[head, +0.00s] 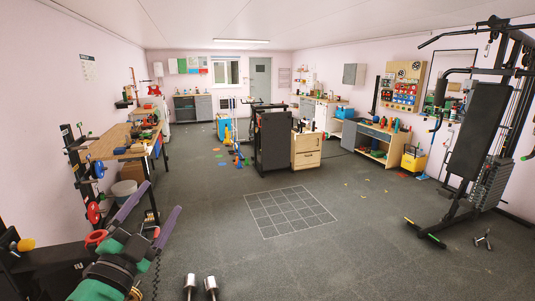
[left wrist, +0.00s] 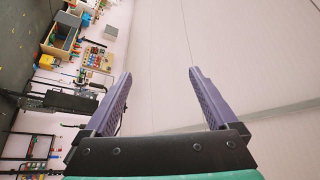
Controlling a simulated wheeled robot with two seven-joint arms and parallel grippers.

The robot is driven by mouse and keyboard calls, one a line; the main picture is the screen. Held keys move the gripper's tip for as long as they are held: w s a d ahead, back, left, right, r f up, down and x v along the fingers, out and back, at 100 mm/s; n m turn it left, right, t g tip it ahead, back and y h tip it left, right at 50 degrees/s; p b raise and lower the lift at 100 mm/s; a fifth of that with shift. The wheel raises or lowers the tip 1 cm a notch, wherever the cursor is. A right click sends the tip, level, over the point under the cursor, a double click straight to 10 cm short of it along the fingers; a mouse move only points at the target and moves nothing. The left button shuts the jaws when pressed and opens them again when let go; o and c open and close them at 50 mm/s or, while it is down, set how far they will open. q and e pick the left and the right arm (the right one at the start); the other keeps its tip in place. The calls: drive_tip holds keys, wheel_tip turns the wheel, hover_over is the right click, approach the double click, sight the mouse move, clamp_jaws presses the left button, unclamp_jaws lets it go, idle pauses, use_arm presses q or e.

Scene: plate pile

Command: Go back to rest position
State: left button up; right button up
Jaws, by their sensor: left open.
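My left gripper (head: 163,196) is at the lower left of the head view, on a green and black arm. Its two purple fingers are spread apart with nothing between them. In the left wrist view the same fingers (left wrist: 161,73) stand wide open, empty, against a plain pale wall. The room appears sideways in that view. My right gripper is in neither view.
A wooden workbench (head: 122,147) and a rack with coloured weights (head: 93,212) stand close to the left arm. A gym machine (head: 473,150) stands at right. A dark cabinet (head: 272,143) is mid-room. The floor around the white grid (head: 290,211) is clear.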

use_arm(q)
drive_tip(key=s+a+f+n+g+y, duration=0.3)
drive_tip(key=f+n+g, duration=0.2)
drive_tip(key=f, duration=0.6)
drive_tip(key=s+a+f+n+g+y, duration=0.2)
drive_tip(key=f+n+g+y, duration=0.15)
drive_tip(key=f, duration=0.75)
drive_tip(key=s+d+f+n+g+h, duration=0.1)
drive_tip(key=s+d+f+g+h, duration=0.1)
drive_tip(key=s+f+g, duration=0.4)
drive_tip(key=s+d+f+n+g+h, duration=0.1)
drive_tip(key=s+d+f+n+g, duration=0.15)
drive_tip(key=s+f, duration=0.6)
drive_tip(key=s+f+m+g+b, duration=0.1)
drive_tip(key=s+f+g+b, duration=0.2)
drive_tip(key=f, duration=2.2)
drive_tip(key=s+a+f+b, duration=0.2)
drive_tip(key=s+a+f, duration=0.1)
drive_tip(key=s+f, duration=1.4)
drive_tip(key=shift+s, duration=0.15)
